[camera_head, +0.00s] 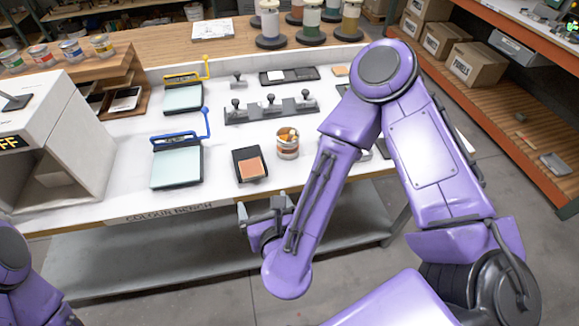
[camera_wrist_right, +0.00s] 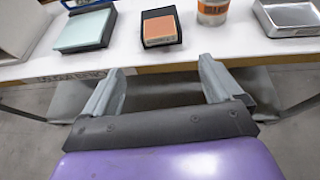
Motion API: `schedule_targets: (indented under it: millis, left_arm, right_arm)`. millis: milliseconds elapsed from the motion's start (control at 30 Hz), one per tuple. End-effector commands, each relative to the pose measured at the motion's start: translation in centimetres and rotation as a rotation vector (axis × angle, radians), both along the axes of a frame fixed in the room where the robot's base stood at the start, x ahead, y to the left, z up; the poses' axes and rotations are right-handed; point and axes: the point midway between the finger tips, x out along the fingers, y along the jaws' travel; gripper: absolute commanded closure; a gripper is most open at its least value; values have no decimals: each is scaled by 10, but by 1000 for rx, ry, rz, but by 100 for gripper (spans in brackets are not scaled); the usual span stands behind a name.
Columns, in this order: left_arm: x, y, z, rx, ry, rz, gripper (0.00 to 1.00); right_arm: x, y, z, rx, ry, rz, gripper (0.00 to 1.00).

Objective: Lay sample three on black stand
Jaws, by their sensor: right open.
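A black stand (camera_head: 236,160) sits near the front edge of the white bench, with an orange-brown tile (camera_head: 251,168) lying on it. In the right wrist view the tile (camera_wrist_right: 160,30) and the black stand (camera_wrist_right: 148,46) are ahead, beyond the fingers. I cannot read any number that marks sample three. My right gripper (camera_head: 265,208) is open and empty, in front of the bench edge and apart from the stand; its fingers spread wide in the right wrist view (camera_wrist_right: 158,72). Only purple parts of my left arm show at the lower left; its gripper is out of view.
A tin with an orange label (camera_head: 288,146) stands right of the stand. Two pale green pads (camera_head: 176,167) (camera_head: 183,98) with blue and yellow handles lie left. A dark rack with knobs (camera_head: 271,112) is behind. A metal tray (camera_wrist_right: 290,16) is at right.

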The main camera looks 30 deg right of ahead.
Motion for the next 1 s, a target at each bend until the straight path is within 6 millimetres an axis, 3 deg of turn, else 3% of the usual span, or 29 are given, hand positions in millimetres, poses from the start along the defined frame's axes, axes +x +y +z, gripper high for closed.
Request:
schedule_targets:
  millis: [167, 267, 367, 500, 600, 700, 800, 1000]
  left_arm:
    - [0, 0, -1, 0, 0, 0, 70]
    - [0, 0, -1, 0, 0, 0, 70]
    - [0, 0, -1, 0, 0, 0, 70]
    - [0, 0, -1, 0, 0, 0, 70]
    - [0, 0, -1, 0, 0, 0, 70]
    - [0, 0, -1, 0, 0, 0, 70]
    - [0, 0, -1, 0, 0, 0, 70]
    - [0, 0, -1, 0, 0, 0, 70]
  right_arm:
    - [0, 0, -2, -4, 2, 2, 7]
    - [-5, -4, -21, -156, 70, 85, 7]
    - [-27, -20, -76, -583, 267, 360, 7]
    - [-87, -74, -165, -1295, 615, 995, 7]
    - [-133, -120, -203, -1634, 781, 1465, 7]
    - [-165, -156, -219, -1804, 858, 1825, 7]
    - [-180, -174, -224, -1863, 877, 2012, 7]
    - [-182, -176, -225, -1873, 876, 2047, 7]
